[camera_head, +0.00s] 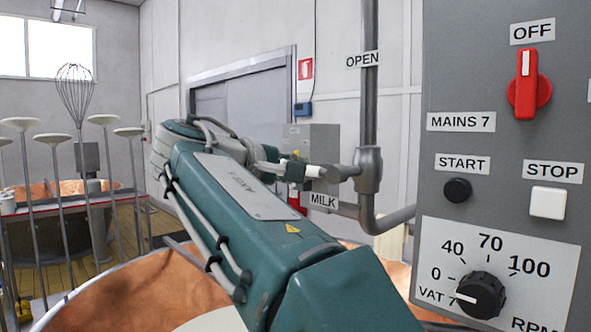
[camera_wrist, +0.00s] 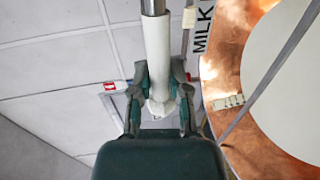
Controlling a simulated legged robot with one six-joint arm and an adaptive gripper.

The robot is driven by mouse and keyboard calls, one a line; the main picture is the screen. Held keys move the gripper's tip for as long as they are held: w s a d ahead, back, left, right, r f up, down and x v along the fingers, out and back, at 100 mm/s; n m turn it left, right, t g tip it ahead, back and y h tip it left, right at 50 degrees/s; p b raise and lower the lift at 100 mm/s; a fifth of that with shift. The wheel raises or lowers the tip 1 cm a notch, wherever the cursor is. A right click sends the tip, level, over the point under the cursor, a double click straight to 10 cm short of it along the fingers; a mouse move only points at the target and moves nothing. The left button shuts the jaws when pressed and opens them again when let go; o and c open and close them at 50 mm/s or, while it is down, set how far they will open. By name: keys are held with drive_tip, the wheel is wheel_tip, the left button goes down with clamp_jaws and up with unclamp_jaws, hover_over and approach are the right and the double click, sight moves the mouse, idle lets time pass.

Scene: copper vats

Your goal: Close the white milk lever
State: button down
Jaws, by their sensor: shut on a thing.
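The white milk lever (camera_head: 299,170) sticks out to the left from the valve body (camera_head: 368,170) on a vertical grey pipe in the head view. It lies roughly level, just above the MILK label (camera_head: 323,200). An OPEN label (camera_head: 362,60) is higher on the pipe. In the wrist view the lever (camera_wrist: 157,40) runs down between the two fingers of my gripper (camera_wrist: 159,72). My gripper is shut on the lever near its free end.
A grey control panel (camera_head: 470,140) with a red switch (camera_head: 526,85), buttons and a dial (camera_head: 480,295) stands close on the right. A copper vat (camera_head: 140,292) is below my arm. Several long-handled tools and a whisk (camera_head: 76,90) stand at left.

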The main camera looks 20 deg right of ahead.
drive_tip(key=c, duration=0.6)
unclamp_jaws()
drive_tip(key=shift+w+f, duration=0.25)
drive_tip(key=shift+f, duration=0.05)
drive_tip(key=shift+r, duration=0.1)
drive_tip(key=shift+s+a, duration=0.1)
drive_tip(key=v, duration=1.2)
